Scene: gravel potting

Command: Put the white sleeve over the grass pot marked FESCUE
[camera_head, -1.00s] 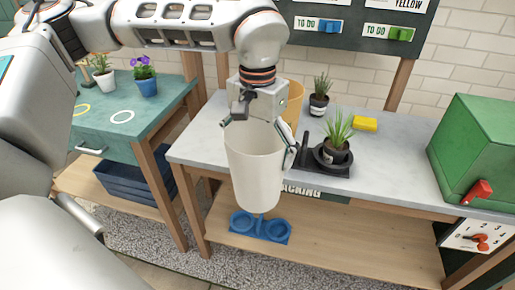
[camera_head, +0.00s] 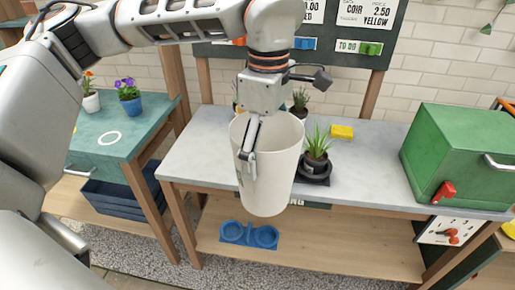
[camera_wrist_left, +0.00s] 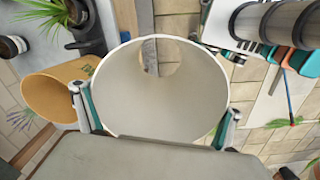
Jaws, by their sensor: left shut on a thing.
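My left gripper (camera_head: 250,160) is shut on the white sleeve (camera_head: 272,180), a tapered, open-topped cup held upright in front of the grey bench's front edge. In the left wrist view the gripper (camera_wrist_left: 157,118) has a finger at either side of the sleeve (camera_wrist_left: 165,100), and a round hole shows in its far end. A grass pot (camera_head: 316,160) stands in a black holder (camera_head: 322,180) just right of and behind the sleeve. It also shows at the top left of the wrist view (camera_wrist_left: 76,12). I cannot read its label. My right gripper is out of view.
Another spiky plant (camera_head: 300,100) stands behind. A yellow block (camera_head: 342,132) and a green box (camera_head: 460,150) with a red handle are to the right. A yellow-orange sleeve (camera_wrist_left: 50,97) shows in the wrist view. A blue double tray (camera_head: 249,235) lies on the lower shelf.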

